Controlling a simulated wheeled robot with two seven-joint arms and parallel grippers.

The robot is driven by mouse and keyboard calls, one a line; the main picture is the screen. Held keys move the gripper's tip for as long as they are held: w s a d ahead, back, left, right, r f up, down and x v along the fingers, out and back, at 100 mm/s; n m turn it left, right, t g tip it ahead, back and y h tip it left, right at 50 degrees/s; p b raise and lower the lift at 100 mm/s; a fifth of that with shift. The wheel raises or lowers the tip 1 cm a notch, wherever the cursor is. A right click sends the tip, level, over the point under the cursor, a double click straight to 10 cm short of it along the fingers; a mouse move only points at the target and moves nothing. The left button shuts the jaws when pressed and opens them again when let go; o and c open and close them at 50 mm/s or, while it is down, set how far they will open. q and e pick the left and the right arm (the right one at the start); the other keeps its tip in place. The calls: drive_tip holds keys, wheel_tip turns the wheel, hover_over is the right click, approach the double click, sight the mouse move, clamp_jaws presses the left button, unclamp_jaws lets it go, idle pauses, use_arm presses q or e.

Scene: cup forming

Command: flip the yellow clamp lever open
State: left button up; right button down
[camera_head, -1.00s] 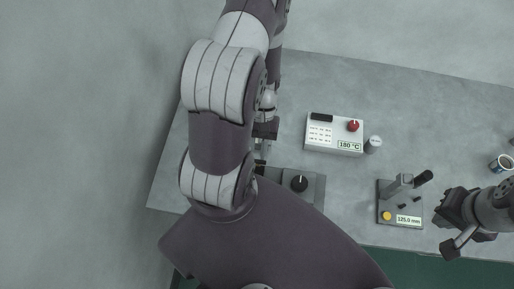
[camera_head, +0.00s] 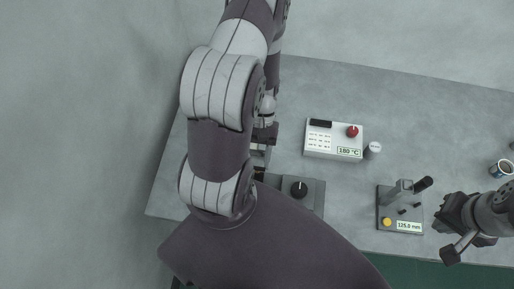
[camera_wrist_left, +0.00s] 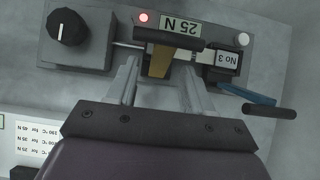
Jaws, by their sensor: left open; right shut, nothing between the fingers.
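The yellow clamp lever (camera_wrist_left: 159,62) shows in the left wrist view at the top middle, on the front of a grey clamp unit (camera_wrist_left: 95,55) with a "25 N" label. My left gripper (camera_wrist_left: 160,75) is open, with one finger on each side of the lever; whether either touches it I cannot tell. In the head view my left arm hides the lever and most of the left gripper (camera_head: 264,134); part of the clamp unit (camera_head: 315,196) shows beside the arm. My right gripper (camera_head: 451,250) is shut and empty at the right front.
The clamp unit has a black knob (camera_wrist_left: 67,27), a lit red lamp (camera_wrist_left: 143,18) and a "No 3" block (camera_wrist_left: 227,62). A blue piece (camera_wrist_left: 248,94) and dark rod (camera_wrist_left: 268,110) lie beside the fingers. A 180 °C box (camera_head: 334,139) and 125.0 mm fixture (camera_head: 400,208) stand on the bench.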

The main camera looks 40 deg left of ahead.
use_arm(q)
drive_tip(key=p+v, duration=0.4)
drive_tip(key=v, duration=0.8)
drive_tip(key=shift+w+r, duration=0.15)
drive_tip(key=shift+a, duration=0.1)
